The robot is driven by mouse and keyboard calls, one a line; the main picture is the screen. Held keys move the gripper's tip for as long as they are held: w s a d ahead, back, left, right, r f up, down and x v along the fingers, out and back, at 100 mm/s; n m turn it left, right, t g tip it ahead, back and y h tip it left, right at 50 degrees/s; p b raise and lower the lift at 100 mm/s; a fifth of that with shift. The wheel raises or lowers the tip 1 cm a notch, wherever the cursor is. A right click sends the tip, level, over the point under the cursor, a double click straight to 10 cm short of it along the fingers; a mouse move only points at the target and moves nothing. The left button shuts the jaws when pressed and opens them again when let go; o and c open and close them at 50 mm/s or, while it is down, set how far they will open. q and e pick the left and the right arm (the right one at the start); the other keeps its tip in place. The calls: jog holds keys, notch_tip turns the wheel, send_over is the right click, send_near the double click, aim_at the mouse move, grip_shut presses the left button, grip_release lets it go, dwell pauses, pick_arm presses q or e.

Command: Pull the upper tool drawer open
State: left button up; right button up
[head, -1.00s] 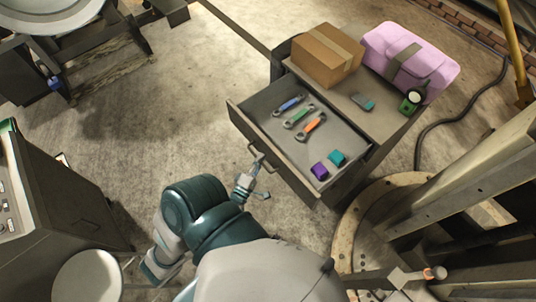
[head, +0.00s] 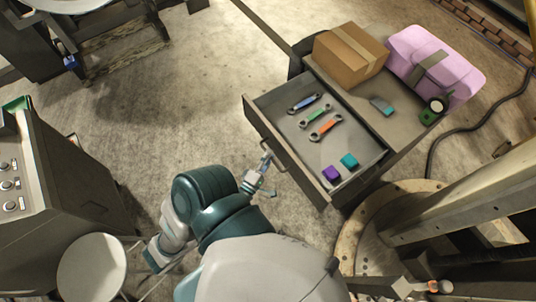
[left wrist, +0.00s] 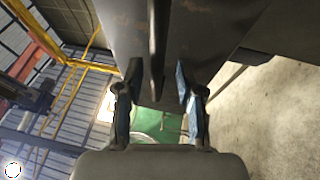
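The upper tool drawer (head: 262,118) stands well out from the grey cabinet (head: 398,127), its inside in plain view. Its bar handle (head: 283,168) is on the drawer front, facing my left arm. My left gripper (head: 262,180) is at this handle. In the left wrist view its two fingers (left wrist: 159,95) stand apart, with a dark bar, seemingly the handle (left wrist: 157,45), between them. Gaps show on both sides of the bar; contact is not visible. My right gripper is not in view.
On the cabinet top are a cardboard box (head: 348,58) and a pink case (head: 440,65). A round stool (head: 91,268) stands lower left. Floor left of the drawer is clear.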

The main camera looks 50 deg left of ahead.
pick_arm(q)
jog(key=v, duration=1.1)
jog(key=shift+s+a+f, duration=0.2)
jog(key=shift+a, duration=0.1)
jog(key=shift+d, duration=0.1)
jog(key=shift+d+r, duration=0.15)
jog(key=shift+d, duration=0.25)
